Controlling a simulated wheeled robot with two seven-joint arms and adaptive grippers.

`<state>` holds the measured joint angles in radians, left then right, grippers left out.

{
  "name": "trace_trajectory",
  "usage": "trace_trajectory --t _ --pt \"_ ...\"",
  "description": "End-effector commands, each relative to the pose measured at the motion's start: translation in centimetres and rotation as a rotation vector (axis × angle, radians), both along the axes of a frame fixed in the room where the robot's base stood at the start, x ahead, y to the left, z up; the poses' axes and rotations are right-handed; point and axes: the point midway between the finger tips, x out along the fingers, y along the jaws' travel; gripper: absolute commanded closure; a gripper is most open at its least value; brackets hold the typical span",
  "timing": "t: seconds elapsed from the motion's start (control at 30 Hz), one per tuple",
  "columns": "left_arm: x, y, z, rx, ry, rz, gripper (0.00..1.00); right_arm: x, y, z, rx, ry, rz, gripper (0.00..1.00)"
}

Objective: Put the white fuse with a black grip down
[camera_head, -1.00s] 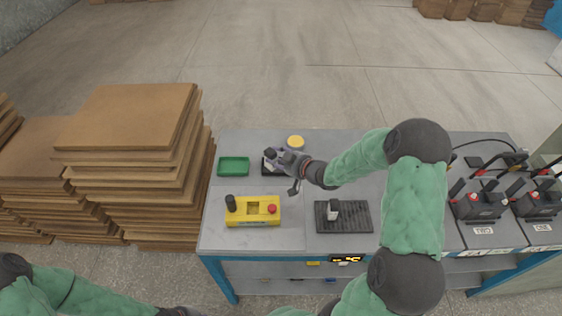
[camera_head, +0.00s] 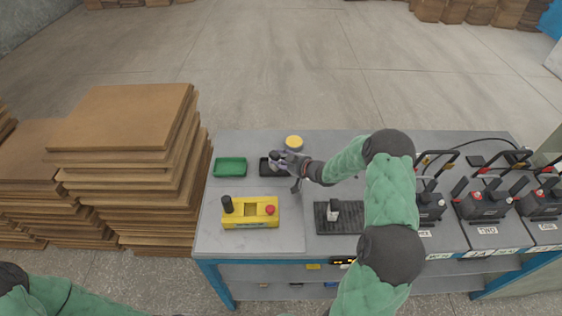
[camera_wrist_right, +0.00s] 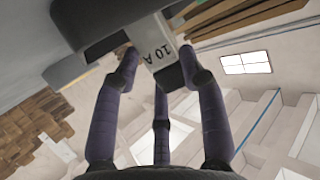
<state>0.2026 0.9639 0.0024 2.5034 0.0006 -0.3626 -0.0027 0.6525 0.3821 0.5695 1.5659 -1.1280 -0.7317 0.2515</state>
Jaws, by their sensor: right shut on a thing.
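My right gripper (camera_head: 280,160) is over the small black tray (camera_head: 265,170) at the back left of the table. In the right wrist view, its fingers (camera_wrist_right: 162,90) are shut around the white fuse (camera_wrist_right: 155,45), which carries the label "10 A". Its black grip is partly hidden between the fingers. A dark body beside the fuse fills the top of that view. I cannot tell whether the fuse touches the tray. My left gripper is out of view.
A green tray (camera_head: 230,168) stands left of the black tray, a yellow box (camera_head: 250,212) in front. A round yellow-topped item (camera_head: 294,143) is behind the gripper. A black ribbed block (camera_head: 340,228) holds a white piece (camera_head: 333,210). Black breaker units (camera_head: 485,205) line the right.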

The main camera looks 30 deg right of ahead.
Motion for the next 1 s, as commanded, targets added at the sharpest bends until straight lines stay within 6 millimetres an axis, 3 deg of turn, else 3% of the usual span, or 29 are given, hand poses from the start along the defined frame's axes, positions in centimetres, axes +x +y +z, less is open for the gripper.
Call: trace_trajectory --t 0.37,0.4,0.47,0.5,0.9,1.0 --pt "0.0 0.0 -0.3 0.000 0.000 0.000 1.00 0.0 -0.1 -0.3 -0.002 -0.003 -0.001 0.96" --pt "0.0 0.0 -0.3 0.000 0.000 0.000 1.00 0.0 -0.1 -0.4 -0.002 -0.003 -0.001 0.55" --pt "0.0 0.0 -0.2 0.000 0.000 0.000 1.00 0.0 -0.1 -0.3 -0.002 -0.003 -0.001 0.38" --pt "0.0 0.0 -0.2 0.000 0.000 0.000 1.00 0.0 -0.1 -0.3 -0.002 -0.002 -0.001 0.34" --pt "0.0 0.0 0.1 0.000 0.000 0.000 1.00 0.0 -0.1 0.2 -0.002 -0.003 -0.001 0.34" --pt "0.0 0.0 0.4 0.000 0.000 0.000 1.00 -1.0 -0.5 0.6 -0.002 -0.001 -0.003 0.34"
